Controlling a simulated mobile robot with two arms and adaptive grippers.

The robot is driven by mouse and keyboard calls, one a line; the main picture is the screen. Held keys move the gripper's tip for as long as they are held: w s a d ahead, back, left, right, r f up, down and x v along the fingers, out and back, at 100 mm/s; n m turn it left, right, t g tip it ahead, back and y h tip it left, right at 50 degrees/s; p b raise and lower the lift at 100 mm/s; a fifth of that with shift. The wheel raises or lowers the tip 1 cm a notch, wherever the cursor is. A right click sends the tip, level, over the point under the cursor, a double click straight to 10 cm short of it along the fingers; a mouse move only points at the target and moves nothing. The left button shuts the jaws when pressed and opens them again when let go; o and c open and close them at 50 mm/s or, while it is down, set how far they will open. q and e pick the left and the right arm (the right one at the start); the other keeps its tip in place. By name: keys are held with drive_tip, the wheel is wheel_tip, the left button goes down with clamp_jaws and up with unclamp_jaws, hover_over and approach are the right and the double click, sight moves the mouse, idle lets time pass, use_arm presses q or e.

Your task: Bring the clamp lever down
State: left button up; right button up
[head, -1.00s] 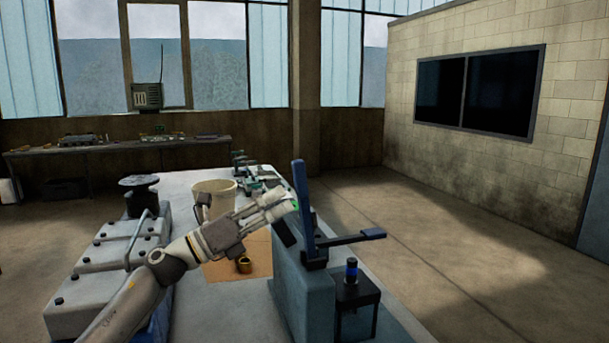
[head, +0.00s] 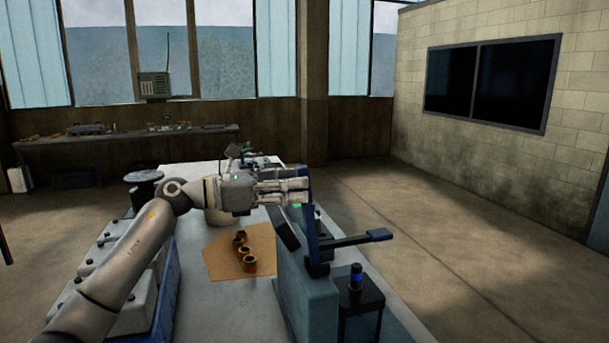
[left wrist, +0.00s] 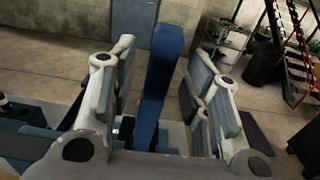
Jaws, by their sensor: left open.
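The clamp lever, an upright blue bar (head: 311,232), stands on the blue-grey fixture (head: 305,293) in the head view. My left gripper (head: 303,191) comes in level from the left at the upper part of the lever and hides some of it. In the left wrist view the blue lever (left wrist: 160,75) rises between the two spread fingers of this gripper (left wrist: 163,105). The fingers are open, with gaps showing on both sides of the lever. My right gripper is not in view.
Several brass-coloured rings (head: 249,264) sit on a brown mat (head: 222,258). Grey engine covers (head: 128,308) stand at left.

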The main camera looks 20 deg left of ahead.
use_arm(q)
drive_tip(key=shift+p+x, duration=0.35)
drive_tip(key=shift+x, duration=1)
drive_tip(key=shift+c, duration=0.4)
clamp_jaws()
